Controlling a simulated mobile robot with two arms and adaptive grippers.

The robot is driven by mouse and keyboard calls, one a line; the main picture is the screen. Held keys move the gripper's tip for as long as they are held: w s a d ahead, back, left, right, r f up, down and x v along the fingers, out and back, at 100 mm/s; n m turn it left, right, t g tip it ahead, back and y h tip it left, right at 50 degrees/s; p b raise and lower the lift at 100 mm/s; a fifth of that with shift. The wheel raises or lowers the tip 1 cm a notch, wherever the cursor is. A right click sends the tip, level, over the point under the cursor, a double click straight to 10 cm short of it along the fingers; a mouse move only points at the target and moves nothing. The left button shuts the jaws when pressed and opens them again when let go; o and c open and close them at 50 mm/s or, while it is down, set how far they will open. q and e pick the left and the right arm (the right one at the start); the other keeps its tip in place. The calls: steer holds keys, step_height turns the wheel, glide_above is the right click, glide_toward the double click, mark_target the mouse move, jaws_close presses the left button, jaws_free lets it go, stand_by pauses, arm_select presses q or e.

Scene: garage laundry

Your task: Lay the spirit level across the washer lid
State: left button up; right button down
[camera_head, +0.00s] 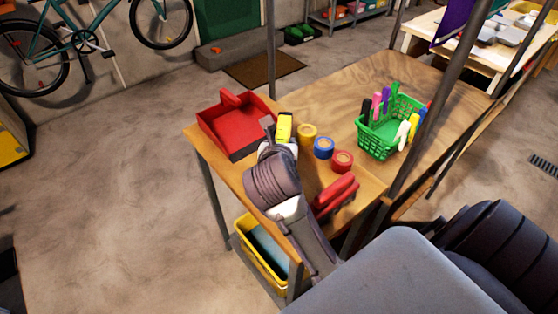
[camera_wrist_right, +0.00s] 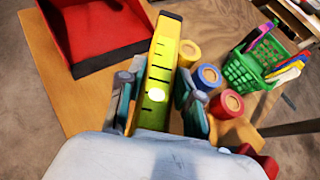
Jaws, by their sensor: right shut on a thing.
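The yellow spirit level (camera_wrist_right: 160,72) with black marks and a dark end stands out between the fingers of my right gripper (camera_wrist_right: 157,100) in the right wrist view. The fingers are shut on its two sides. In the head view, the spirit level (camera_head: 284,127) shows as a short yellow and black piece at the tip of my right gripper (camera_head: 278,143), over the wooden workbench. I cannot tell whether it touches the bench top. The gripper hides its near part. I see no washer lid in either view. My left gripper is not in view.
The wooden bench (camera_head: 312,105) holds a red dustpan (camera_head: 236,127), tape rolls (camera_head: 323,147), a red object (camera_head: 336,194) and a green basket (camera_head: 384,138) of markers. Metal posts (camera_head: 270,45) rise at its edges. A yellow bin (camera_head: 252,257) sits below. Open floor (camera_head: 110,170) lies left.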

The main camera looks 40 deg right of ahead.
steer(key=f, duration=0.2)
steer(key=s+f, duration=0.1)
steer(key=shift+a+f, duration=0.1)
steer(key=shift+a, duration=0.25)
step_height(320, 180, down, 4)
steer(key=shift+w+d+r+b, duration=0.1)
steer(key=shift+w+r+b, duration=0.05)
steer(key=shift+r+b, duration=0.15)
steer(key=shift+f, duration=0.4)
steer(key=c, duration=1)
jaws_free()
steer(key=shift+c, duration=0.2)
steer(key=shift+o, duration=1.4)
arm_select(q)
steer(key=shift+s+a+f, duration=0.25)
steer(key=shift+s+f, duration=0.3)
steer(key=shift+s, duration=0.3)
